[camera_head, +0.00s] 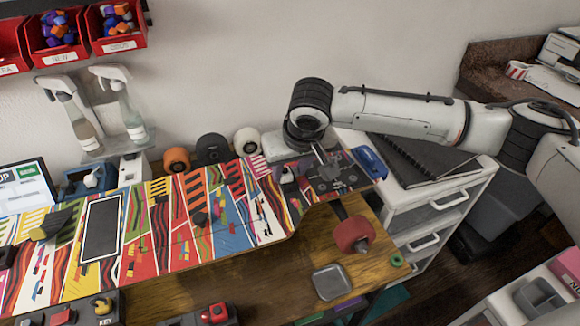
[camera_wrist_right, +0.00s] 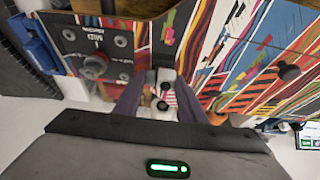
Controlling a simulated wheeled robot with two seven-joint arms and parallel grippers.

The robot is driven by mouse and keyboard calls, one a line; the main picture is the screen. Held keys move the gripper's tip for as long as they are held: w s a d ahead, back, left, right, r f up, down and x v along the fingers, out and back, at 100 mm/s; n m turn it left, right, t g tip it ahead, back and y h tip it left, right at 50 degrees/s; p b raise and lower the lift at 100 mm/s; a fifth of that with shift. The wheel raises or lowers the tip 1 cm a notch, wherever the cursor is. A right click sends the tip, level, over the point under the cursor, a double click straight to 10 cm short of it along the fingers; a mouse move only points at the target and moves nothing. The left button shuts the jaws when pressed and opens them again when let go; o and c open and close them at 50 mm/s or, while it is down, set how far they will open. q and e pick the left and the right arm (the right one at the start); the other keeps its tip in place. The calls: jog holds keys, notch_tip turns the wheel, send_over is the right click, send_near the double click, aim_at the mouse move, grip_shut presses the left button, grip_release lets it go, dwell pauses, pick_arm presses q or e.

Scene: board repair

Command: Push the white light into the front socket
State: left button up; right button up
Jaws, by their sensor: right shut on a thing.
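My right gripper (camera_head: 323,160) points down at this nose from behind. In the right wrist view, its two fingers (camera_wrist_right: 160,100) are closed around a small white piece with dark round spots (camera_wrist_right: 164,78), which looks like the white light. The piece is close to the board's edge; whether it touches a socket I cannot tell. The front socket is not clearly visible, as the gripper covers that area. My left gripper is out of view.
A red wheel (camera_head: 354,235) sticks out below the nose. A grey square dish (camera_head: 331,282) lies on the bench in front. A blue tool (camera_head: 369,161) lies behind the nose. Spare wheels (camera_head: 212,148) stand behind the board, and a white drawer cabinet (camera_head: 436,205) is at right.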

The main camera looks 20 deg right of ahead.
jog(key=shift+f, duration=0.2)
jog(key=o, duration=1.2)
jog(key=shift+c, duration=0.2)
jog(key=shift+o, duration=0.3)
jog(key=shift+o, duration=1.1)
jog(key=shift+r, duration=0.45)
jog(key=shift+r, duration=1.1)
jog(key=shift+r, duration=0.1)
